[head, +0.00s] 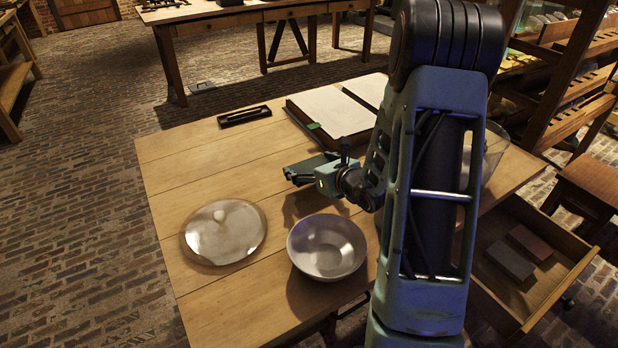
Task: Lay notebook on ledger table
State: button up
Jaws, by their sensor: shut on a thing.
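My gripper (297,178) is beside my arm, a little above the wooden table (240,165), pointing left. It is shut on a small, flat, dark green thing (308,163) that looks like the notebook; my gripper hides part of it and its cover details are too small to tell. A shadow lies on the boards below. An open ledger (330,110) with blank-looking pages and a green tab lies farther back on this table, behind my gripper and partly hidden by my arm.
A shallow metal bowl (327,247) stands in front of my gripper. A round glass disc with a knob (223,231) lies left of it. A black tray (244,116) is at the back edge. An open drawer (500,300) holds two blocks. The table's left middle is clear.

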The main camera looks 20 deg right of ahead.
jog(key=shift+f+b, duration=0.4)
jog(key=shift+f, duration=1.35)
jog(key=shift+f, duration=0.1)
jog(key=o, duration=1.1)
jog(key=p+v, duration=0.1)
jog(key=v, duration=1.1)
jog(key=shift+p, duration=0.35)
